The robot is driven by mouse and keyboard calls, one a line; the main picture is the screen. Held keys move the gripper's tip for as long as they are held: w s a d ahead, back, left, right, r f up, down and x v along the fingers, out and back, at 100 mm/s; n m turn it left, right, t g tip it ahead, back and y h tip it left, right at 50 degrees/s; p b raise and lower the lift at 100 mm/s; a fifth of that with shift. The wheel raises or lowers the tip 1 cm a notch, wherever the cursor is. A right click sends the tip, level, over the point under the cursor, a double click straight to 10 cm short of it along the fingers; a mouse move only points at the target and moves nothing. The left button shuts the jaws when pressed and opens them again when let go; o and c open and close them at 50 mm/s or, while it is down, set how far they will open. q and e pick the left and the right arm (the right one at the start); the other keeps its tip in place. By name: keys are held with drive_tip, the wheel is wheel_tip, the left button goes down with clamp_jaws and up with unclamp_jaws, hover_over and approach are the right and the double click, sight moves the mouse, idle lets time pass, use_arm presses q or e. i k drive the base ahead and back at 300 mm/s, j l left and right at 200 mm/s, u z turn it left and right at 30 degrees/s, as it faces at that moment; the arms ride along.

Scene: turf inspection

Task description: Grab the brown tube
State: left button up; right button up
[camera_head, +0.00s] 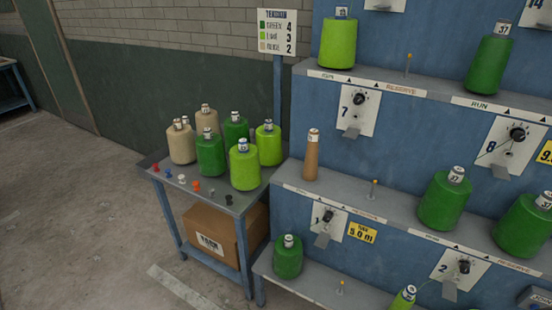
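The brown tube (311,160) stands upright on the middle shelf of the blue rack, near the shelf's left end. It is slim and tan-brown with a small pale label at its top. It stands below the dial panel marked 7, with no cone of yarn on it. Neither of my grippers shows in the head view.
A small table (237,208) left of the rack holds several beige, dark green and lime cones and small coloured pegs, with a cardboard box (214,236) beneath. Green cones (445,201) stand right of the tube. A peg (373,190) is nearer. Open floor lies left.

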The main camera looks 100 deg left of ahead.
sight(309, 171)
drive_tip(key=u, duration=3.25)
drive_tip(key=i+l+u, duration=0.1)
drive_tip(key=i+u, duration=0.2)
drive_tip(key=i+l+u, duration=0.25)
drive_tip(key=i, duration=0.15)
